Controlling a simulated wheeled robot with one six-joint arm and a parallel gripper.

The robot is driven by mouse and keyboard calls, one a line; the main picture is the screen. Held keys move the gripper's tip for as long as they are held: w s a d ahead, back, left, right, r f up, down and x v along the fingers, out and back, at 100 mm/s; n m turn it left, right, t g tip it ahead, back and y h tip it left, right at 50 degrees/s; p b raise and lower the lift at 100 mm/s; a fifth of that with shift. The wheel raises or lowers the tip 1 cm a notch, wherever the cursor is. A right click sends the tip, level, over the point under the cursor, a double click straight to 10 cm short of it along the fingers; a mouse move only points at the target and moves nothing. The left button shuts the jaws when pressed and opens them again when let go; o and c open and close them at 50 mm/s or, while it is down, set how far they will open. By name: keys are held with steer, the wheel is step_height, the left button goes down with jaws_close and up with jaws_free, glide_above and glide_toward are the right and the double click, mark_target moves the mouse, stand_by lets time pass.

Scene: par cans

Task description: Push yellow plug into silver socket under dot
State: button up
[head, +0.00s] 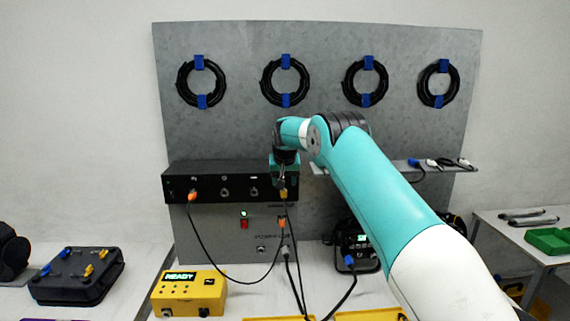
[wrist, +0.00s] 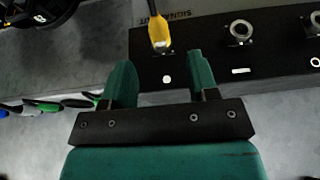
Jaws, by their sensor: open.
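The yellow plug (head: 283,193) is at the right end of the black box (head: 208,184) in the head view, just below my gripper (head: 282,178). In the wrist view the yellow plug (wrist: 159,31) is at the top middle, with its tip at a silver socket. How deep it sits cannot be told. A white dot (wrist: 166,79) is on the box face, in line with that plug. My gripper (wrist: 162,62) is open. Its teal fingers are spread wide with nothing gripped between them, and the plug body is beyond the fingertips.
Two bare silver sockets (wrist: 240,32) (wrist: 315,22) are on the box. An orange plug (head: 193,195) is at its left end. Cables hang down in front. A yellow READY box (head: 188,292) stands on the table below. A shelf (head: 440,166) holds more plugs at right.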

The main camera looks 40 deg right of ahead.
steer(key=b+v, duration=0.3)
steer(key=v, duration=0.9)
